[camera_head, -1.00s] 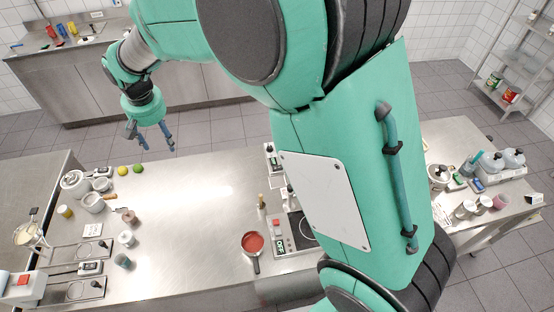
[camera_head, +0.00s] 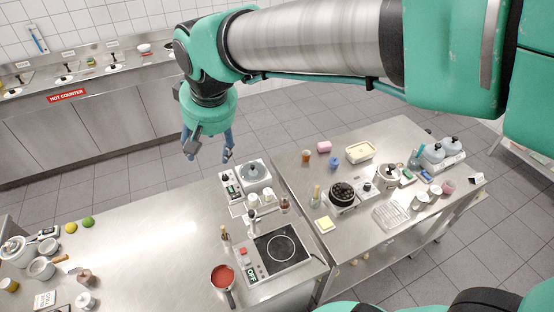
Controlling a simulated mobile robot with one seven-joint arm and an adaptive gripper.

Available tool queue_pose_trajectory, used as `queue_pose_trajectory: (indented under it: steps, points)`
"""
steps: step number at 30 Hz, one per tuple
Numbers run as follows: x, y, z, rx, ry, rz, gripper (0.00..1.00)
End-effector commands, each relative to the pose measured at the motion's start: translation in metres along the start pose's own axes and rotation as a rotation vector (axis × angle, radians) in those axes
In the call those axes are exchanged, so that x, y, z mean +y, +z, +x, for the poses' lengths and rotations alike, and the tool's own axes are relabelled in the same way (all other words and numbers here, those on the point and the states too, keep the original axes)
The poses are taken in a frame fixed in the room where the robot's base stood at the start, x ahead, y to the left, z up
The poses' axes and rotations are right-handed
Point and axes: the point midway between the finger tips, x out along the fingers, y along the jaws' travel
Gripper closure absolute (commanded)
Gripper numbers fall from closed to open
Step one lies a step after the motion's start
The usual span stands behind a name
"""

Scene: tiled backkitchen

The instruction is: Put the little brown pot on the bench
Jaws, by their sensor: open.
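My gripper (camera_head: 210,156) hangs open and empty, fingers pointing down, above the floor gap behind the steel benches. I cannot tell for sure which thing is the little brown pot. A small brown vessel (camera_head: 84,276) stands at the lower left of the near bench (camera_head: 150,235). A small orange-brown cup (camera_head: 306,158) stands at the back left of the right-hand bench (camera_head: 290,170). A small dark reddish-brown vessel (camera_head: 285,204) stands beside the appliance at the near bench's right end. My gripper is apart from all of these.
A red saucepan (camera_head: 222,278) sits beside the hotplate (camera_head: 281,250). A black-topped burner (camera_head: 343,194), tub (camera_head: 360,152) and jugs (camera_head: 433,153) crowd the right-hand bench. Lemon and lime (camera_head: 88,222) lie at the left. The near bench's middle is clear.

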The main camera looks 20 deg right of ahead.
Motion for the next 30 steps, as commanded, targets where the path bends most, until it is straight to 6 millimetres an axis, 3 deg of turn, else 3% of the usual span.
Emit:
queue_pose_trajectory:
  steps: [6,18,24,30]
  points:
    - [0.041,0.051,-0.03,0.039,0.02,0.041,0.42]
    - [0.089,0.149,-0.058,0.101,0.064,0.103,0.42]
    - [0.1,0.182,-0.061,0.121,0.081,0.121,0.42]
    - [0.102,0.193,-0.06,0.127,0.087,0.127,0.42]
